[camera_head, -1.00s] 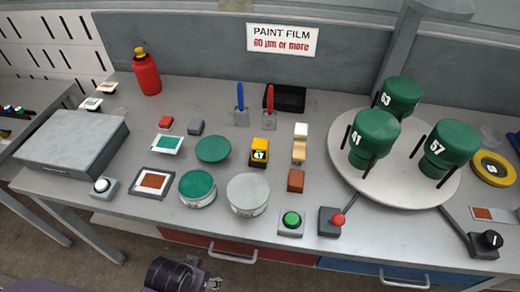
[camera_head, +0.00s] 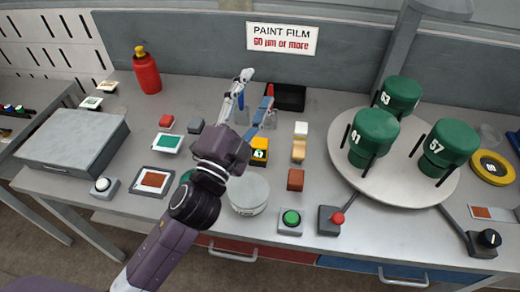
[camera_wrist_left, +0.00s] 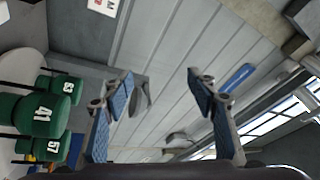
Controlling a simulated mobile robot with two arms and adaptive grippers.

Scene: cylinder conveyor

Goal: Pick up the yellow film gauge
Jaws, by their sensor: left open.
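The yellow film gauge (camera_head: 260,143), a small yellow block with a dark numbered face, stands on the grey table near the middle in the head view. Part of it is close beside my left gripper's wrist in the picture. My left gripper (camera_head: 257,86) is open and empty, its fingers raised above the table and pointing toward the back wall. In the left wrist view the two blue-padded fingers (camera_wrist_left: 160,76) are well apart with nothing between them. The gauge does not show in that view. My right gripper is out of view.
A turntable (camera_head: 400,190) with several green numbered cups stands at the right. A pale round tin (camera_head: 249,193) and a brown block (camera_head: 295,179) are near the gauge. Blue and red upright tools at the back are partly hidden by my left fingers. A red bottle (camera_head: 147,72) stands back left.

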